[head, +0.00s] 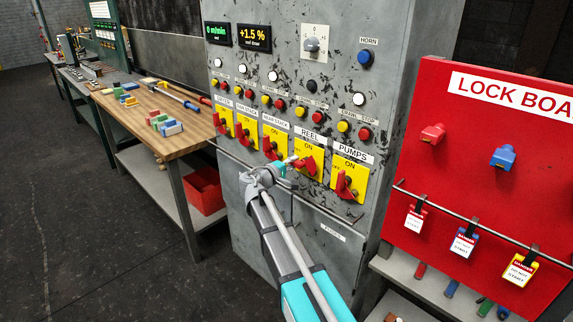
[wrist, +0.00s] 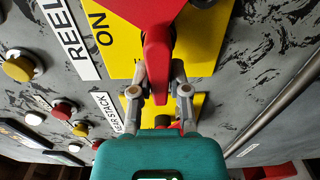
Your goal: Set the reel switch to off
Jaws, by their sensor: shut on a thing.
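The reel switch is a red rotary handle (head: 309,166) on a yellow plate under the REEL label on the grey cabinet. In the wrist view its red handle (wrist: 158,45) lies between my fingers, over the yellow plate (wrist: 205,45) with ON printed on it. My gripper (head: 291,162) reaches up from below and is shut on the handle's end, one finger on each side (wrist: 158,82). The handle points sideways to the left in the head view, away from ON at the top. The OFF mark is mostly hidden by the handle and fingers.
The PUMPS switch (head: 345,184) is close on the right and the neighbouring stack switch (head: 271,147) close on the left. A thin rail (head: 330,214) runs below the switches. A red lock board (head: 470,190) stands at the right, a wooden workbench (head: 140,108) at the left.

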